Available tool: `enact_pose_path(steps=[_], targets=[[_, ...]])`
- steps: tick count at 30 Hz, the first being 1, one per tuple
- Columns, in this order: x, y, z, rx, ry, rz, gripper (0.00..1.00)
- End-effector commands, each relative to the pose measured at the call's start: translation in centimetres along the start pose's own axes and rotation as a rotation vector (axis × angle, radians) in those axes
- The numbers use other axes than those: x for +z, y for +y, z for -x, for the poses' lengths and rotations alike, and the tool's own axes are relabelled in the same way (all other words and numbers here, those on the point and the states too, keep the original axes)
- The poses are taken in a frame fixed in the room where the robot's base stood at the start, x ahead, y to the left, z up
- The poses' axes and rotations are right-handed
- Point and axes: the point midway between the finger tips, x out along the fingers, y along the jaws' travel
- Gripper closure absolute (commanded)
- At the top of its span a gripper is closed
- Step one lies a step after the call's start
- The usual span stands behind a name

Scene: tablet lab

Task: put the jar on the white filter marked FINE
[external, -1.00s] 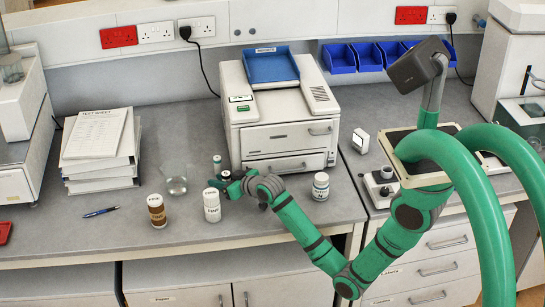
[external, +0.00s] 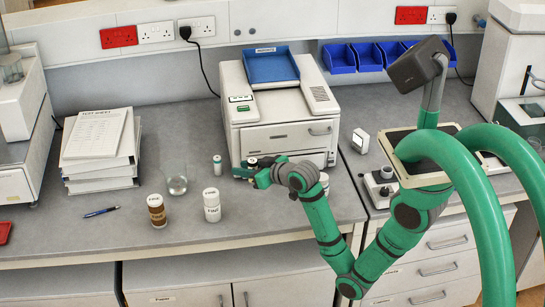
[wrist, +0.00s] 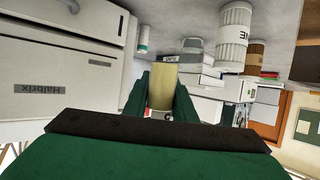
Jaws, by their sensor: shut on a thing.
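My gripper (external: 250,170) is in front of the white machine. In the wrist view its dark green fingers (wrist: 160,100) are shut on a small cream cylinder with a label at its lower end, which I take to be the jar (wrist: 162,82). In the external view the held jar is too small to make out well. The white filter (external: 212,206) stands upright on the bench, left of and nearer the front than my gripper. It also shows in the wrist view (wrist: 234,40), upside down, with lettering ending in "NE". The jar is apart from it.
A brown container (external: 157,211) stands left of the white filter, with a clear glass (external: 175,180) behind. A small teal-topped vial (external: 217,165) stands left of my gripper. A white container (external: 324,181) is partly hidden by my arm. The white machine (external: 280,110) rises behind.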

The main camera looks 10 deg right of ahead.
Motion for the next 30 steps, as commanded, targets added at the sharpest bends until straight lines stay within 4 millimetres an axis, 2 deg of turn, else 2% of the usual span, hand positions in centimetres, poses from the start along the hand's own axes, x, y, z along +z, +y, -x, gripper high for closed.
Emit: enact_pose_path(steps=[4,8,15,22,26,30], targets=[[-0.3,-0.3,0.9,0.001,0.000,0.000,0.99],[-1.5,-1.9,0.0,0.009,-0.002,-0.002,0.99],[-5.6,-7.0,-2.9,0.048,-0.006,-0.017,0.99],[-8.5,-10.8,-3.9,0.081,0.000,-0.032,0.99],[-8.6,-11.4,-4.2,0.090,-0.001,-0.037,0.99],[-7.1,-11.5,-4.8,0.092,-0.003,-0.036,0.99]])
